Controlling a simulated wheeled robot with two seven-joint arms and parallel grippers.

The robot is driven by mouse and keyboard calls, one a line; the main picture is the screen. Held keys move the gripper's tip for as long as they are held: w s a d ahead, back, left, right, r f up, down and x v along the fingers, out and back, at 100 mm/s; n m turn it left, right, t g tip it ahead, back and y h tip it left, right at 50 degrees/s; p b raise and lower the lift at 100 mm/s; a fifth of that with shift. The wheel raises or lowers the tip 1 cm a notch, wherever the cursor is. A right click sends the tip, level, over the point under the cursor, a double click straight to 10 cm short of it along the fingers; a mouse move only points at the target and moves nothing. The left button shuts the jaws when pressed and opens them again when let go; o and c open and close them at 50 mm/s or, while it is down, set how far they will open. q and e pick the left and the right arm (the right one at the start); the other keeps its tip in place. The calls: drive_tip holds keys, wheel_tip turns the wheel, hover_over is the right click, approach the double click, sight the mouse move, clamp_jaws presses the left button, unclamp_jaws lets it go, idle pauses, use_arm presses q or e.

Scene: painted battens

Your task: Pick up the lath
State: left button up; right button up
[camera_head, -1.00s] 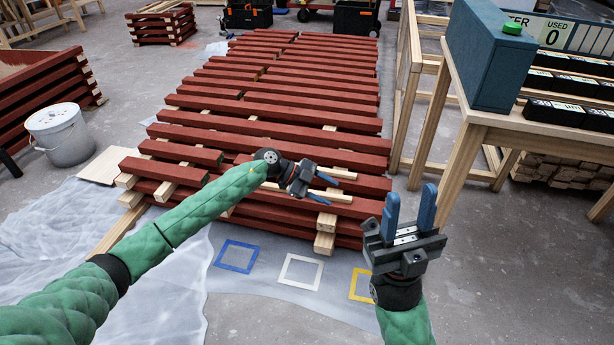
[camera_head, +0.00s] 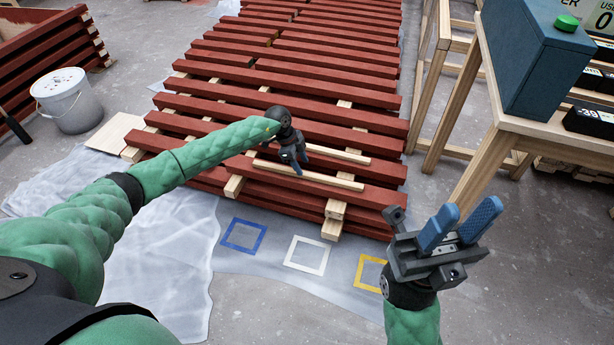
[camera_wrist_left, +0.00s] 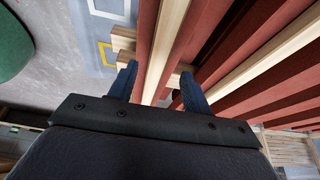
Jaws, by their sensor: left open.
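Two pale wooden laths lie on the red battens of the stack: a front lath (camera_head: 325,180) and one a little behind it (camera_head: 340,155). My left gripper (camera_head: 292,163) points down at the left part of the front lath, with its blue fingers partly hidden by the hand. In the left wrist view its fingers (camera_wrist_left: 158,72) are open, and a pale lath (camera_wrist_left: 166,48) runs between them. I cannot tell whether either finger touches it. My right gripper (camera_head: 460,228) is open and empty, fingers up, right of the stack.
The red batten stack (camera_head: 300,108) rests on pale cross bearers. Blue (camera_head: 243,236), white (camera_head: 306,254) and yellow (camera_head: 370,273) squares mark the floor in front. A white bucket (camera_head: 68,100) stands left. A wooden table (camera_head: 545,125) with a blue box (camera_head: 535,55) stands right.

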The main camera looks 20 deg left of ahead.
sight(307, 174)
use_arm(q)
drive_tip(key=b+x, duration=0.1)
drive_tip(key=x, duration=0.3)
drive_tip(key=shift+s+d, duration=0.1)
drive_tip(key=shift+r, duration=0.1)
clamp_jaws()
